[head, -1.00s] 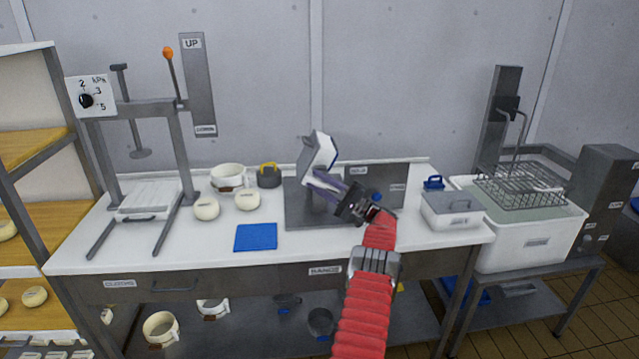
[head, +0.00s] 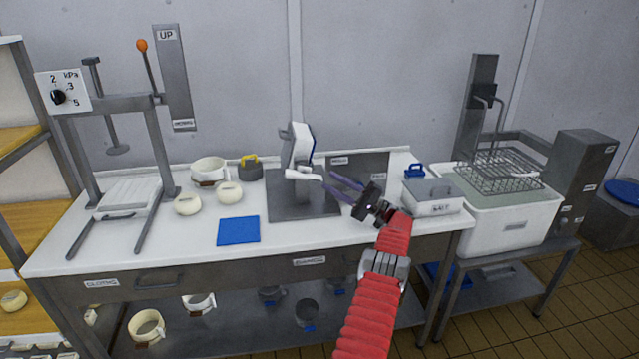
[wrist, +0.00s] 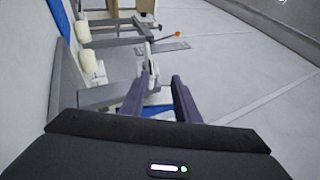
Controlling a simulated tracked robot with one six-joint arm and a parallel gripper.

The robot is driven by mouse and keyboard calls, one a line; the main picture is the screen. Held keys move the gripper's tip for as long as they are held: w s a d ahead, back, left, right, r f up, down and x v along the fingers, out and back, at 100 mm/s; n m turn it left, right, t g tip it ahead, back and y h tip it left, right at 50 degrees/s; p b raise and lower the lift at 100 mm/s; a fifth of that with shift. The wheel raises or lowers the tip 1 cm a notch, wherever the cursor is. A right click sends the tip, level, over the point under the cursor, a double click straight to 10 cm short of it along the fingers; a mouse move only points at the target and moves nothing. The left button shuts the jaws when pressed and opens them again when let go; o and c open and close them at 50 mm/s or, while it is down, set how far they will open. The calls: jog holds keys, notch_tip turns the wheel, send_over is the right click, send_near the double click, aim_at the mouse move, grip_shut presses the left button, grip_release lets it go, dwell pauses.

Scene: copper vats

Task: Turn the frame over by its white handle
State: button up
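The frame (head: 297,148), a grey and white piece with a dark edge, stands tilted up on a grey stand plate (head: 290,208) on the bench. Its white handle (head: 302,174) sticks out at its lower front, towards the right. My gripper (head: 327,178) is just right of the handle, its two purple fingers spread. The handle's right end appears close to the fingertips in the head view; I cannot tell whether it lies between them. In the wrist view the fingers (wrist: 163,82) are apart with nothing clearly held.
A grey upright panel (head: 360,168) is behind my gripper. A salt box (head: 431,197) and a vat with a wire basket (head: 500,172) are at the right.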

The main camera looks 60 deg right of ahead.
jog(key=s, duration=0.2)
jog(key=s+d, duration=0.1)
jog(key=s, duration=0.1)
jog(key=shift+s, duration=0.4)
